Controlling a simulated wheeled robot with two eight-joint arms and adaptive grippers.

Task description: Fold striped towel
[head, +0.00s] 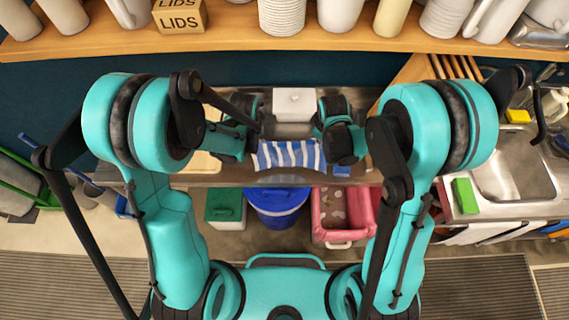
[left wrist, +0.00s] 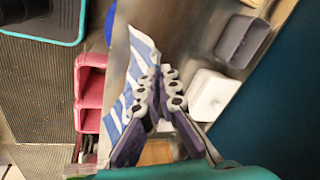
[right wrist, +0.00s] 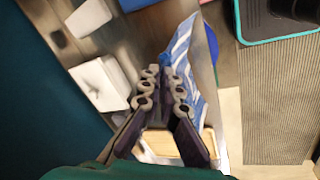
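The blue-and-white striped towel (head: 288,154) is spread at the front of the counter, between my two grippers. My left gripper (head: 250,140) is at its left end. In the left wrist view, the left fingertips (left wrist: 160,72) are close together at the towel's edge (left wrist: 142,50) and look shut on it. My right gripper (head: 325,140) is at the towel's right end. In the right wrist view, the right fingertips (right wrist: 165,75) are close together at the edge of the towel (right wrist: 182,50) and look shut on it. The fingers hide the exact grip points.
A white box (head: 295,103) stands just behind the towel. A wooden shelf (head: 230,38) with cups and a lids box (head: 180,16) is above. A blue bin (head: 277,207), green bin (head: 225,206) and pink bin (head: 343,212) are below. A sink (head: 515,165) is at right.

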